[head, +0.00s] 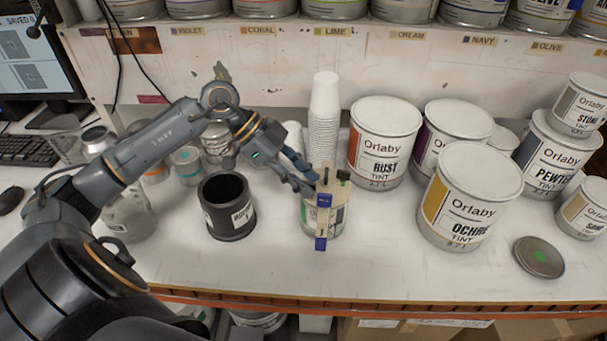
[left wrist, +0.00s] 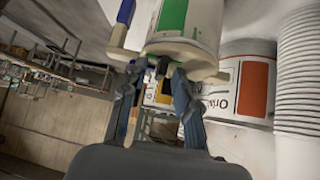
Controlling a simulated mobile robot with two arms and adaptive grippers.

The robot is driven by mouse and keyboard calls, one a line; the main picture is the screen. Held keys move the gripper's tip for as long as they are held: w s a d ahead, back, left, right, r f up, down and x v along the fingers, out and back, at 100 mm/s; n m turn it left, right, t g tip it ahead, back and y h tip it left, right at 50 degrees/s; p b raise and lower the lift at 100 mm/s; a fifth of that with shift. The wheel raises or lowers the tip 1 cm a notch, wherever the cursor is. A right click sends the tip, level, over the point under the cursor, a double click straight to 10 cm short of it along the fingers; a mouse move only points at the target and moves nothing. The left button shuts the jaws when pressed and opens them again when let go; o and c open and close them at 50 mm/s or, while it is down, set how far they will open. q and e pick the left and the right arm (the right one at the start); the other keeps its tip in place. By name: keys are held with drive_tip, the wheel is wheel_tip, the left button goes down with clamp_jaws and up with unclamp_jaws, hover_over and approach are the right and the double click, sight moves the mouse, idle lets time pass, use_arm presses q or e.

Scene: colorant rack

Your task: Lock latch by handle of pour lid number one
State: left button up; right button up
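A small can (head: 338,229) with a green stripe on its label stands on the bench and wears a beige pour lid (head: 337,214). The lid has blue latch parts (head: 324,200), one at the front edge (head: 320,243), and a dark knob (head: 343,175) on top. My left gripper (head: 306,178) reaches in from the left at the lid's upper side. In the left wrist view its fingers (left wrist: 156,78) are apart, with the lid's rim and a small dark part (left wrist: 163,66) near the tips. Contact cannot be told. My right gripper is not in view.
A black cup (head: 229,213) stands to the left. A stack of white cups (head: 324,115) stands behind the can. Rust (head: 383,145) and Ochre (head: 468,200) tins stand to the right, and a loose round lid (head: 539,257) lies at the right front.

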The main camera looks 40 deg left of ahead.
use_arm(q)
clamp_jaws()
